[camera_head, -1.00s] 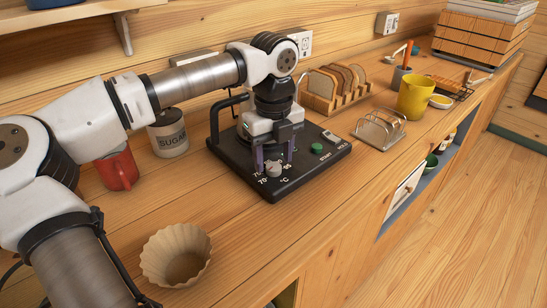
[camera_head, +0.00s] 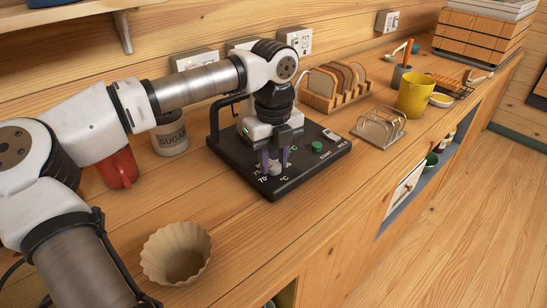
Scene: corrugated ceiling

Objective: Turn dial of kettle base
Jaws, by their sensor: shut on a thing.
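The kettle base (camera_head: 312,170) is a black slab on the wooden counter, with a handle-like black bar at its back left. Its grey dial (camera_head: 275,169) sits near the front, with temperature numbers printed around it. My gripper (camera_head: 274,163) points straight down over the dial. Its two purple-tipped fingers are closed on the dial's sides, low against the base. The far side of the dial is hidden by the fingers. A green start button (camera_head: 317,146) and a white switch (camera_head: 330,135) lie to the right on the base.
A wooden toast rack (camera_head: 336,88) stands behind, and a wire rack (camera_head: 380,128) stands to the right. A sugar jar (camera_head: 171,139) and red mug (camera_head: 118,168) are at left. A paper filter (camera_head: 176,253) is in front.

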